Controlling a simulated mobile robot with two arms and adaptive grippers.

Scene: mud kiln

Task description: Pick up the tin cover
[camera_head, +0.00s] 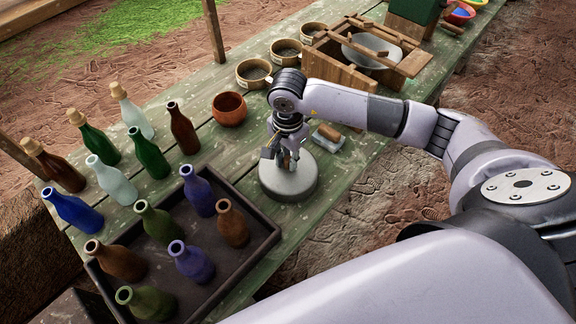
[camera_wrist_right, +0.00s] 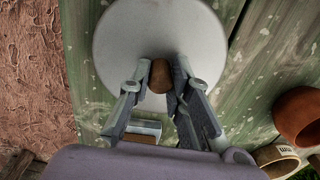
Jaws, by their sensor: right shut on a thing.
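The tin cover (camera_head: 289,181) is a round, grey metal lid with a brown knob. In the head view it is at the middle of the green wooden table, right of the dark tray. In the right wrist view the cover (camera_wrist_right: 155,30) shows from above, with its knob (camera_wrist_right: 160,74) between my fingertips. My right gripper (camera_head: 287,160) points down over the cover and is shut on the knob; it also shows in the right wrist view (camera_wrist_right: 160,80). I cannot tell whether the cover's rim touches the table. My left gripper is not in view.
A dark tray (camera_head: 262,249) holding several bottles is left of the cover, with more bottles behind it. A terracotta bowl (camera_head: 229,109) stands behind the cover. A small block with a wooden handle (camera_head: 328,136) lies close on the right. A wooden frame (camera_head: 340,75) stands farther back.

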